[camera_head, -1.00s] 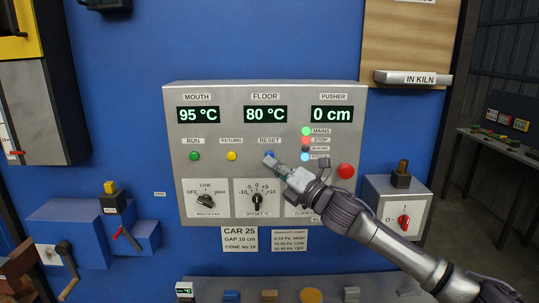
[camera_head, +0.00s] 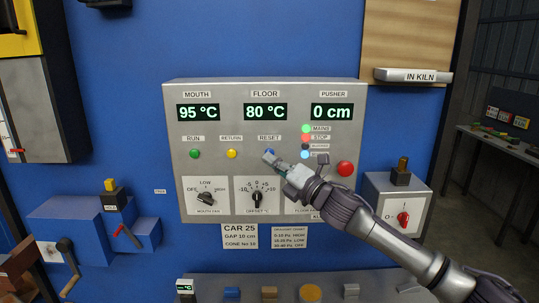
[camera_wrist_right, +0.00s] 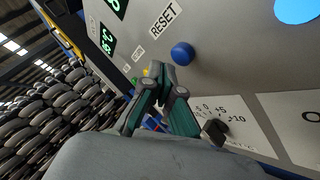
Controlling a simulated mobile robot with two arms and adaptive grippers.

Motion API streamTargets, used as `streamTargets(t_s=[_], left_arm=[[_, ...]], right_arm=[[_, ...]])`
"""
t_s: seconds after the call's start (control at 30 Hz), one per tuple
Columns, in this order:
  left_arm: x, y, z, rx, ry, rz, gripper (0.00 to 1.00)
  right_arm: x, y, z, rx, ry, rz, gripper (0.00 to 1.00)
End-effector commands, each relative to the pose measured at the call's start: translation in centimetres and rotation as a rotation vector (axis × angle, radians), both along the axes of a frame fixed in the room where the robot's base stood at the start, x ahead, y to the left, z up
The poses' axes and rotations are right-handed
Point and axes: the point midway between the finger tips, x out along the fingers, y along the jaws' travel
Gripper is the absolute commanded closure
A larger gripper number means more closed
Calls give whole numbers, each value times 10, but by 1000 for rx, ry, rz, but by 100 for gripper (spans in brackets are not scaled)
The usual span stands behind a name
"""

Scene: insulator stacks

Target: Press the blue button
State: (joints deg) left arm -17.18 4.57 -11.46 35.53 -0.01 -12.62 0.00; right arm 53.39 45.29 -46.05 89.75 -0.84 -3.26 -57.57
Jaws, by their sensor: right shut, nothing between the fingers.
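The blue button (camera_head: 269,152) sits under the RESET label on the grey control panel (camera_head: 290,88). In the wrist view the blue button (camera_wrist_right: 182,54) is a round knob just beyond and a little right of the fingertips. My right gripper (camera_head: 269,160) is shut and empty, with its tips at the lower edge of the button in the head view. In the wrist view the gripper (camera_wrist_right: 160,74) shows its tips together, seemingly apart from the button; contact is hard to judge. My left gripper is not in view.
A green button (camera_head: 195,154) and a yellow button (camera_head: 232,154) are to the left on the panel. A large red button (camera_head: 345,168) is to the right. Black rotary dials (camera_head: 257,199) lie below. A box with a red switch (camera_head: 403,218) stands right of the panel.

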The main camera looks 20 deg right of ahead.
Motion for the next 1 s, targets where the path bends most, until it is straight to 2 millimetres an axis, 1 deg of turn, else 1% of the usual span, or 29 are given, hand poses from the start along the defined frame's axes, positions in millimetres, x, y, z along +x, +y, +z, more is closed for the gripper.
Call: streamTargets(t_s=[0.53,0.8,1.0], left_arm=[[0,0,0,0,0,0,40],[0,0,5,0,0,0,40],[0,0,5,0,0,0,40]], right_arm=[[0,0,0,0,0,0,100],[8,-2,1,0,-1,-1,100],[8,-2,0,0,0,0,100]])
